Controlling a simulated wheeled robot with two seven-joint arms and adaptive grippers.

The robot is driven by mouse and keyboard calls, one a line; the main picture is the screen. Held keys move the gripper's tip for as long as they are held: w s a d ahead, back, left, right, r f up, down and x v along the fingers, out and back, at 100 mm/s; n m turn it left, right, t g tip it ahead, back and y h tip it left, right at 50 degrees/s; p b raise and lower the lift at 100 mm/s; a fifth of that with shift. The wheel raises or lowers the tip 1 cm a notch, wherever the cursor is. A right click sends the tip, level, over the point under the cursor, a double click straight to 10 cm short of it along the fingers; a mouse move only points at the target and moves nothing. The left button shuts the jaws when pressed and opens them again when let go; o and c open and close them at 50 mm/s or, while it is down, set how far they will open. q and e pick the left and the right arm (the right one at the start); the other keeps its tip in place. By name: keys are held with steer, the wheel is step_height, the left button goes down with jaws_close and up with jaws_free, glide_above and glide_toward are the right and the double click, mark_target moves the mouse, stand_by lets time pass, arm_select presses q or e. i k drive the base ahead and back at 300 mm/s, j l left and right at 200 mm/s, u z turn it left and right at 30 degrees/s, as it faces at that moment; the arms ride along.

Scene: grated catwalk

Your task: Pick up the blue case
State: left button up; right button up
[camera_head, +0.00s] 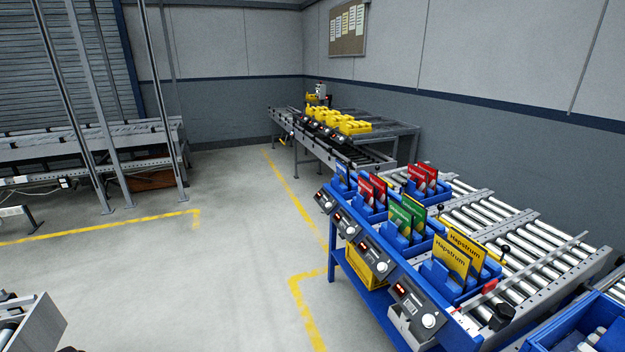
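No single thing stands out clearly as the blue case. A blue crate (548,341) is cut off by the bottom right corner, with pale cylindrical items inside. Several small blue holders stand in a row on the blue-framed roller bench at the right. The nearest holder (440,279) carries yellow "Hapstrum" packs (452,256); the one behind it carries green packs (400,219), and farther ones carry red packs (379,189). Neither of my grippers shows in this view.
Control boxes (417,302) line the bench's front edge, and a yellow bin (366,268) sits below. Silver rollers (520,240) lie behind the holders. A conveyor with yellow bins (338,121) stands farther back. The grey floor (200,290) left of the bench is open.

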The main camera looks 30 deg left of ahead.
mark_target(342, 170)
steer(key=u, duration=0.75)
steer(key=z, duration=1.85)
steer(key=i+j, duration=0.1)
steer(key=j, duration=0.95)
